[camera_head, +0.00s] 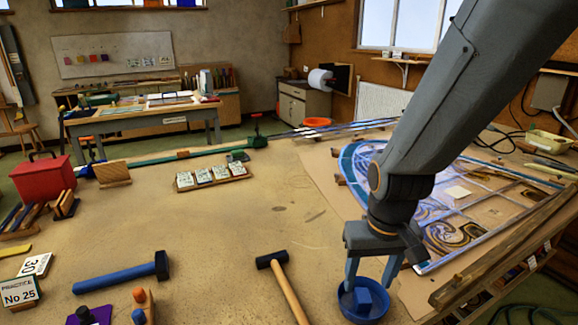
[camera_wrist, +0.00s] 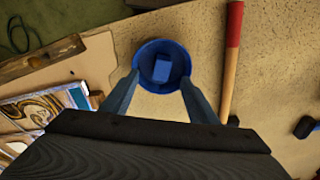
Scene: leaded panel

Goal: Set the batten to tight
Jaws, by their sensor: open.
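The leaded panel (camera_head: 425,215), with a blue curved edge and swirled brown and clear panes, lies on the right of the bench. Long wooden strips (camera_head: 505,245) run along its near right edge; one is likely the batten, but I cannot tell which or how tight it sits. A wooden bar (camera_wrist: 40,58) beside the panel shows at the left of the wrist view. My gripper (camera_head: 370,277) points down, open, over a blue bowl (camera_head: 362,317) with a blue block (camera_head: 364,299) in it. In the wrist view, the fingers (camera_wrist: 158,88) flank the bowl's near side.
A dark-headed hammer (camera_head: 287,285) lies left of the bowl; its handle is red-ended in the wrist view (camera_wrist: 232,50). The bench middle is clear.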

